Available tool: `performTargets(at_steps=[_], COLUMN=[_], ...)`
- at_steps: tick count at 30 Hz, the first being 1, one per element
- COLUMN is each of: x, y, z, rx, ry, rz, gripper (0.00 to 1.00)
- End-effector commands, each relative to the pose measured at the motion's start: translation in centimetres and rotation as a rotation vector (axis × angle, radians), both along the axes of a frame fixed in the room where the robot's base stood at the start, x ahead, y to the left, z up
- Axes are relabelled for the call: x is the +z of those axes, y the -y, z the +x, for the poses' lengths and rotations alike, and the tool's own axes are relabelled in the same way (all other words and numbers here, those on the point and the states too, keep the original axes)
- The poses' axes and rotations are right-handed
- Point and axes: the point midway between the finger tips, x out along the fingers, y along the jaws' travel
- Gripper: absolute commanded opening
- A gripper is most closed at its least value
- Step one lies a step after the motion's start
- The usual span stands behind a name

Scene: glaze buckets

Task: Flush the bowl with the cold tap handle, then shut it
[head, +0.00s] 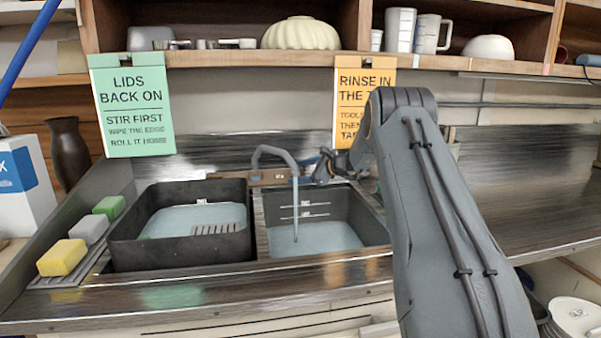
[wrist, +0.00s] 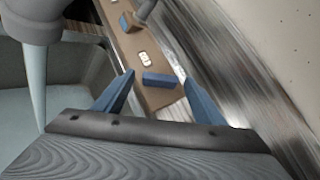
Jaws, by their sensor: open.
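The grey tap spout (head: 275,155) arches over the right-hand sink bowl (head: 345,205), and a stream of water (head: 295,210) falls from it. Water lies in the bottom of that bowl, below white marks on its back wall. The stream also shows in the wrist view (wrist: 37,85). A blue tap handle (wrist: 158,80) sits on the brown tap bar (wrist: 150,98). My gripper (wrist: 158,82) is open, its two blue fingers on either side of this handle with gaps showing. In the head view my gripper (head: 328,165) is small, behind the bowl.
A black basin (head: 125,235) with water stands left of the bowl. Yellow, grey and green sponges (head: 62,257) lie at the far left. A green sign (head: 133,105) and an orange sign (head: 362,85) hang from the shelf. The steel counter at right (head: 510,190) is clear.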

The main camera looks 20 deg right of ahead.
Motion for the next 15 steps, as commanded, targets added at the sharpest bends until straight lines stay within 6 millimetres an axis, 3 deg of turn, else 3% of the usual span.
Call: performTargets(at_steps=[2, 9, 15], x=[0.0, 0.02, -0.03], y=[0.0, 0.01, -0.14], z=[-0.01, -0.02, 0.02], rx=[0.0, 0.0, -0.032], ry=[0.0, 0.0, 0.007], rz=[0.0, 0.0, 0.024], gripper=[0.61, 0.23, 0.23])
